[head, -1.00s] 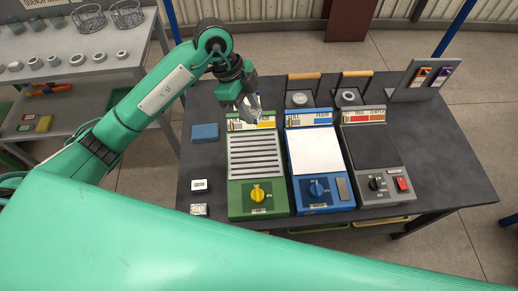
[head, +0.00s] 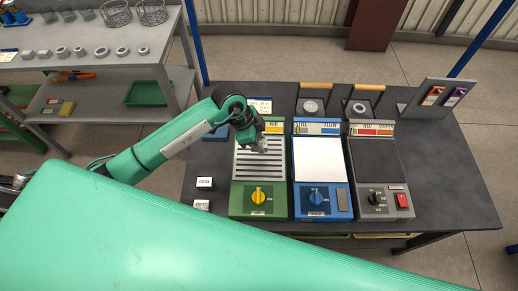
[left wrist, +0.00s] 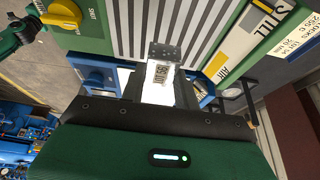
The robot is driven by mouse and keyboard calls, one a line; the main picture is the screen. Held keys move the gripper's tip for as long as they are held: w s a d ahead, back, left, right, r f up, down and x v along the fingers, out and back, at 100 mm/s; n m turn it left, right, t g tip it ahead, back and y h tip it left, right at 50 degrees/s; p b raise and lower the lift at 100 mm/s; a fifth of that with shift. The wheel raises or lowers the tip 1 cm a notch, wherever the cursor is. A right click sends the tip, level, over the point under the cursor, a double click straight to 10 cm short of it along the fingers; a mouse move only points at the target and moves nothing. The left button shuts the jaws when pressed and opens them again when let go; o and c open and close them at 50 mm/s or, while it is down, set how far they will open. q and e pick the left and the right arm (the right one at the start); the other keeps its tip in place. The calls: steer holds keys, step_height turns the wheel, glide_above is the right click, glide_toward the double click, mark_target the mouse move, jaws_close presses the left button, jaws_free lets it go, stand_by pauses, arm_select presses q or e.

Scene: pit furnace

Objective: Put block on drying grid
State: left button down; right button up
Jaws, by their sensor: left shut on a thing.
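My left gripper (head: 260,146) is shut on a small pale block and hangs above the slatted drying grid (head: 245,170) of the green unit. In the left wrist view the block (left wrist: 161,76) shows a printed label, with a grey dotted fingertip (left wrist: 165,53) at its far side. The dark and light slats of the grid (left wrist: 150,20) lie beyond it. I cannot tell whether the block touches the slats. In the head view the block is too small to separate clearly from the fingers.
A blue unit with a white plate (head: 320,160) and a grey unit with a dark plate (head: 376,160) stand to the right of the green unit. Two small labelled boxes (head: 204,183) (head: 201,205) sit at its left. A blue pad (head: 215,132) is partly behind my arm.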

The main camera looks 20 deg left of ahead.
mark_target(259, 158)
arm_select(q)
steer(key=shift+f, duration=3)
steer(key=c, duration=1)
jaws_free()
steer(key=shift+f, duration=0.15)
steer(key=shift+c, duration=0.2)
steer(key=b+v, duration=0.1)
steer(key=v, duration=1.1)
steer(key=shift+s, duration=0.1)
